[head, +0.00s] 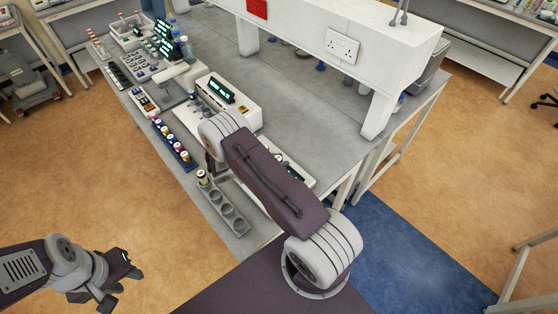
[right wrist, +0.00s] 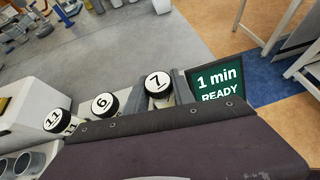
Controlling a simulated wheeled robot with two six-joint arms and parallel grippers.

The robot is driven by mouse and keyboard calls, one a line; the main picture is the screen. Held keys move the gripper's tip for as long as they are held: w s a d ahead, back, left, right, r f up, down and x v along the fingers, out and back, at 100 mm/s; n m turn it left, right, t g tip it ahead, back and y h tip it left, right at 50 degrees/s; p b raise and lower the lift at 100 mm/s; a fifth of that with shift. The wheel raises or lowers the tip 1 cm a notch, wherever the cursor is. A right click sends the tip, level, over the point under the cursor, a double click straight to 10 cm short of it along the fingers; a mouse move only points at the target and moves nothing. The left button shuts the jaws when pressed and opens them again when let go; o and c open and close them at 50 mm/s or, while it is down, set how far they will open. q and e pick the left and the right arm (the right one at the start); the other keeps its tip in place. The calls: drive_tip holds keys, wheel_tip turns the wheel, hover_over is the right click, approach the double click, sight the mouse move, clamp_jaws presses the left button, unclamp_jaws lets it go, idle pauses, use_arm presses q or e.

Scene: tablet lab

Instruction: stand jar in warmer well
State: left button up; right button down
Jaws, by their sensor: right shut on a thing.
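In the head view my right gripper (head: 211,163) is mostly hidden by my arm, just above the bench near a grey rack (head: 238,224). The rack has several round wells, and a small jar (head: 203,177) stands at its far end. Jar 7 is beside a green display (right wrist: 217,85) reading "1 min READY". My left gripper (head: 122,286) is open and empty, off the bench.
A row of vials with coloured caps (head: 172,142) stands along the bench's left edge. A white device with a display (head: 222,90) stands behind. A white shelf unit with sockets (head: 342,46) rises over the bench. The bench surface (head: 300,95) behind my arm is largely clear.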

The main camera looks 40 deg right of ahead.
drive_tip(key=shift+f+b, duration=0.3)
drive_tip(key=shift+f, duration=0.1)
drive_tip(key=c, duration=1.1)
unclamp_jaws()
drive_tip(key=shift+o, duration=0.5)
drive_tip(key=shift+w+a, duration=0.1)
drive_tip(key=shift+a, duration=0.15)
drive_tip(key=b+v, duration=0.3)
drive_tip(key=v, duration=0.5)
drive_tip(key=shift+a+r, duration=0.25)
drive_tip(key=shift+w, duration=0.15)
